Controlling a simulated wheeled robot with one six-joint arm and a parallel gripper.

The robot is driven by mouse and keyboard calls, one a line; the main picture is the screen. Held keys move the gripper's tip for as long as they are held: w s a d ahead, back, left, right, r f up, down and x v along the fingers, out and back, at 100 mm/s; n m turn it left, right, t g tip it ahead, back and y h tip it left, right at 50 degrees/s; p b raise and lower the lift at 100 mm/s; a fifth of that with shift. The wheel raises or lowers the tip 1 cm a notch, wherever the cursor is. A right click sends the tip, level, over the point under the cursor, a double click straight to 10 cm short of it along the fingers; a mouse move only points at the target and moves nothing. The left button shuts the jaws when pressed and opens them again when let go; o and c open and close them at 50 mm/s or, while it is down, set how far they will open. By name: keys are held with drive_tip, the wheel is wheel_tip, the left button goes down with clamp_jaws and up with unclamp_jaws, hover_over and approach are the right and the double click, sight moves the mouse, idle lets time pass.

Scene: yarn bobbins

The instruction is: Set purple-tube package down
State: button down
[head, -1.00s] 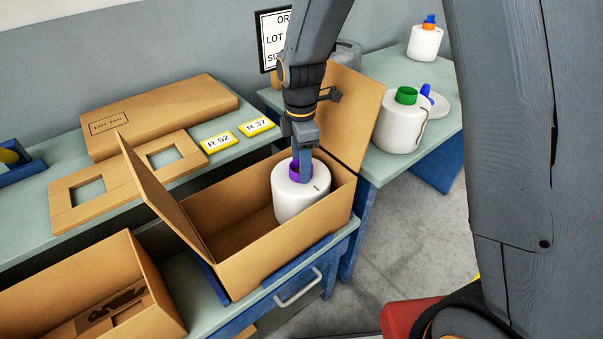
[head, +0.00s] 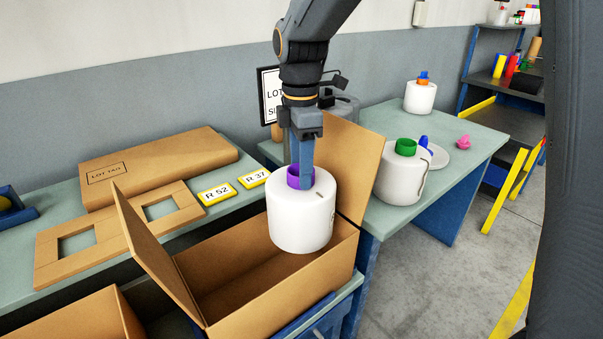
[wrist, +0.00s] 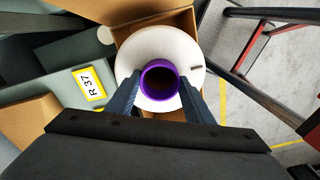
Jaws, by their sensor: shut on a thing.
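The purple-tube package (head: 301,217) is a white yarn bobbin with a purple tube (head: 298,178) at its top. My gripper (head: 301,180) is shut on it at the tube and holds it upright over the right part of an open cardboard box (head: 232,307). In the head view its lower part overlaps the box opening, and its underside seems above the box floor. In the wrist view the package (wrist: 186,52) and its purple ring (wrist: 159,80) sit between my two fingers.
A white bobbin with a green tube (head: 405,172) and one with an orange top (head: 420,95) stand on the right table. The box's raised flaps (head: 155,255) flank the opening. Yellow R 52 (head: 216,194) and R 37 (head: 254,178) tags lie behind it.

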drive_tip(key=shift+r, duration=0.15)
drive_tip(key=shift+r+p, duration=1.25)
drive_tip(key=shift+r, duration=0.15)
